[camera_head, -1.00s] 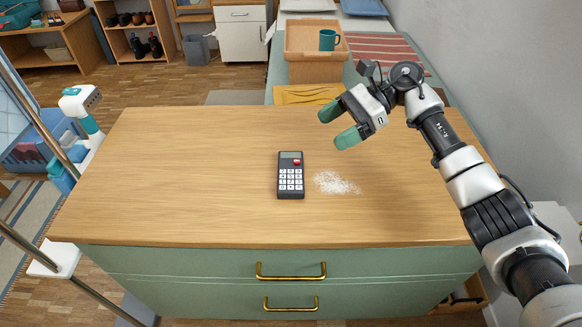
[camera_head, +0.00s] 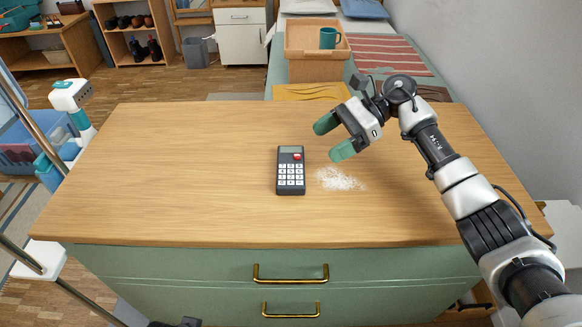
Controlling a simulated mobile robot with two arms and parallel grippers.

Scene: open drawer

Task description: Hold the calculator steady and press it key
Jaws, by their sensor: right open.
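The calculator (camera_head: 291,172) lies flat near the middle of the wooden top. It is dark, with a grey display at its far end, white keys and one red key (camera_head: 297,157) below the display. My right gripper (camera_head: 334,138) is open and empty, with green fingertips pointing left. It hangs to the right of and beyond the calculator, apart from it. My left gripper's fingers do not show; a small dark part at the bottom edge may belong to my left arm.
White grains (camera_head: 340,179) lie on the wooden top (camera_head: 180,170) just right of the calculator. The left part of the top is clear. The green drawers (camera_head: 200,265) in front have brass handles.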

